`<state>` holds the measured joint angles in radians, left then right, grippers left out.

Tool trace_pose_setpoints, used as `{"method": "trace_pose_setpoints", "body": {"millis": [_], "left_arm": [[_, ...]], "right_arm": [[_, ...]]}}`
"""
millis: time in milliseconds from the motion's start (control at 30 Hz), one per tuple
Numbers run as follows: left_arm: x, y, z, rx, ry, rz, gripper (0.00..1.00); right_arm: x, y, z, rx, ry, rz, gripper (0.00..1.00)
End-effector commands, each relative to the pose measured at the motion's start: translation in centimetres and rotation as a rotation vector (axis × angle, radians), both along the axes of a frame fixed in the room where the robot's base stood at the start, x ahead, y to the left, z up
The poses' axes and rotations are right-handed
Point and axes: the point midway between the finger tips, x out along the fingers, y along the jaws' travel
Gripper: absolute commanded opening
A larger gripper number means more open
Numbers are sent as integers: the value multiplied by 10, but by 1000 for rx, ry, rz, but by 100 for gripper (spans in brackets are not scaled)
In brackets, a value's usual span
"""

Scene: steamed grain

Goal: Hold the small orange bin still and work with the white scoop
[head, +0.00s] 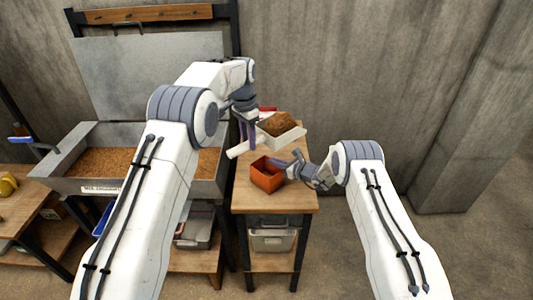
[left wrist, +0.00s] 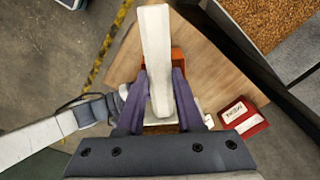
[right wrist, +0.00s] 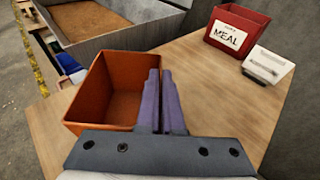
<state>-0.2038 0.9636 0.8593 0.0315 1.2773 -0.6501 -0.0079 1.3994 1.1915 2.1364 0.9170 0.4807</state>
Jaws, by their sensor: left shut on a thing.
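The white scoop (head: 297,136) holds a heap of brown grain and is raised above the small table in the head view. My left gripper (head: 248,132) is shut on its handle, which also shows in the left wrist view (left wrist: 155,45). The scoop's bowl is mostly hidden by the gripper there. The small orange bin (head: 267,181) stands upright on the table, just below and in front of the scoop. In the right wrist view the bin (right wrist: 95,88) looks empty inside. My right gripper (right wrist: 161,98) has its fingers close together across the bin's right wall.
A red bin labelled MEAL (right wrist: 238,28) stands at the table's back, with a small white box (right wrist: 268,65) beside it. A large grey trough (head: 62,160) of brown grain is left of the wooden table (head: 300,197). A concrete wall is behind.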

Motion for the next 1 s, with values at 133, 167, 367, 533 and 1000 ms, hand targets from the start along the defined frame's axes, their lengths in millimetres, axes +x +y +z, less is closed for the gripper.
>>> {"method": "trace_pose_setpoints", "body": {"millis": [133,167,367,533,1000], "left_arm": [[0,48,-4,5,0,-45,0],[-1,59,-5,6,1,-58,0],[-10,121,-14,12,6,-145,0],[-18,148,-18,16,6,-190,0],[-20,129,18,311,-57,-235,0]], "right_arm": [[0,0,1,1,-1,0,0],[0,0,1,1,-1,0,0],[0,0,1,1,-1,0,0],[0,0,1,1,-1,0,0],[0,0,1,1,-1,0,0]]}}
